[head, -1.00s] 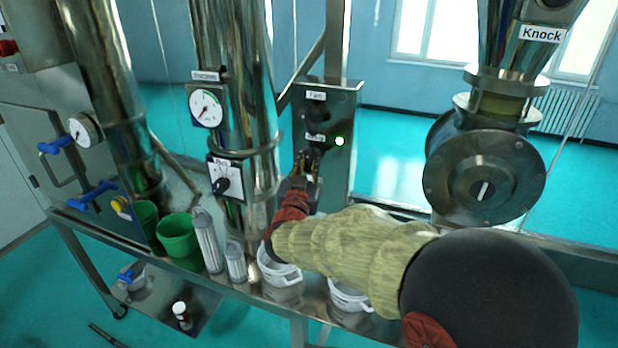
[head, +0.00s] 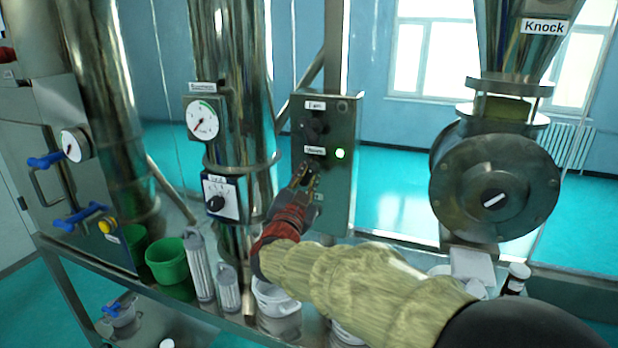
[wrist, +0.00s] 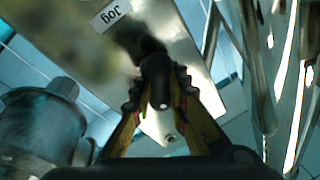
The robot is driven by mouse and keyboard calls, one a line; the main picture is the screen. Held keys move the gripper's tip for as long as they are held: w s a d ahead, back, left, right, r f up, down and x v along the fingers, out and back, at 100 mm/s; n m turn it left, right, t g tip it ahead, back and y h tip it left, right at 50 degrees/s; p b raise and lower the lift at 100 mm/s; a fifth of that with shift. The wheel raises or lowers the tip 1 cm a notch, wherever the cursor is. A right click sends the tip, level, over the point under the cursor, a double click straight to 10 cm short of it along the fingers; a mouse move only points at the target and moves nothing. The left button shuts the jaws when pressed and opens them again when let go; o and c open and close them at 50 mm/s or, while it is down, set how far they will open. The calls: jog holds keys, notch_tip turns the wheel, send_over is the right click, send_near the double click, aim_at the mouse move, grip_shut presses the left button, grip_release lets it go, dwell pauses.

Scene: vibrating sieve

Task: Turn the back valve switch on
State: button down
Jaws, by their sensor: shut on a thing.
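A dark knob (head: 315,128) sits between the labels. My gripper (head: 303,176) is at the box face just below the second label. In the wrist view its fingers (wrist: 160,105) are closed around a black knob (wrist: 157,72) on the panel. I cannot tell which control is the back valve switch.
A round steel valve housing (head: 520,180) with a dark dial stands at right. Left are a steel column with a gauge (head: 202,120) and a dial plate (head: 221,197). A green bucket (head: 170,262), clear cylinders and white pots crowd the bench below my arm.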

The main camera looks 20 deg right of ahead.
jog(key=c, duration=1.7)
grip_release()
jog(key=v, duration=1.2)
jog(key=shift+f, duration=0.1)
jog(key=shift+f, duration=0.1)
